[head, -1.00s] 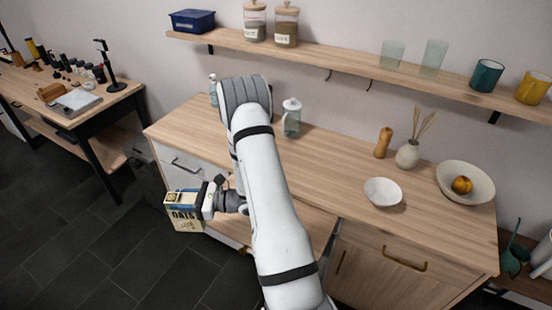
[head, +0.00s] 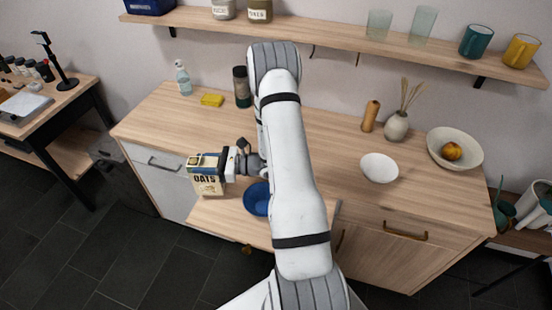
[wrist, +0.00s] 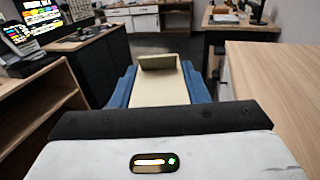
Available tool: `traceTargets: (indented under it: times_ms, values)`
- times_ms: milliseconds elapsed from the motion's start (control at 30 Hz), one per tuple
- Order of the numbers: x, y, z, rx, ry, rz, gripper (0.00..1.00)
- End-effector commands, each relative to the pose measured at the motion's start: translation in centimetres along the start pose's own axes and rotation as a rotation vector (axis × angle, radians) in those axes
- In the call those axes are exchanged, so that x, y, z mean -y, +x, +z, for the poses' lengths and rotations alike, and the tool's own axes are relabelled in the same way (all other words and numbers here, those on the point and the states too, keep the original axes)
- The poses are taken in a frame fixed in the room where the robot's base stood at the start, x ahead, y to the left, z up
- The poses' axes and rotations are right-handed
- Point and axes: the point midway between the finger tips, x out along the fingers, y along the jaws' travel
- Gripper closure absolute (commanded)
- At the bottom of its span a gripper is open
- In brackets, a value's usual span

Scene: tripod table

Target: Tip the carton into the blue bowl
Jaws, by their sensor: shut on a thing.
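The oats carton (head: 207,182), cream and dark blue with "OATS" on its front, is about upright in the head view. My gripper (head: 227,164) is shut on it from the right. In the wrist view, the carton (wrist: 160,88) shows as a cream face with a raised flap at its far end, between blue strips. The blue bowl (head: 253,200) is on the lower, pulled-out wooden board (head: 225,222), just right of the carton. My arm hides the bowl's right part. The carton appears higher than the bowl and to its left, not over it.
A white bowl (head: 379,168), a pepper mill (head: 370,116), a vase (head: 396,126) and a fruit bowl (head: 455,147) stand on the counter's right. A spray bottle (head: 183,78), yellow sponge (head: 212,100) and dark bottle (head: 242,87) stand at the back left.

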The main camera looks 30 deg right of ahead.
Motion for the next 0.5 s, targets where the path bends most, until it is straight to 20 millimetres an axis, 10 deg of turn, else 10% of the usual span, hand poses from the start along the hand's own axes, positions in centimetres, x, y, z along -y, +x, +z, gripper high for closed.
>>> traceTargets:
  times_ms: [167, 500]
  values:
    - [0.6, -2.5, 0.8, 0.013, -0.007, -0.001, 1.00]
    - [-0.3, -15.4, 5.1, 0.032, -0.017, 0.051, 1.00]
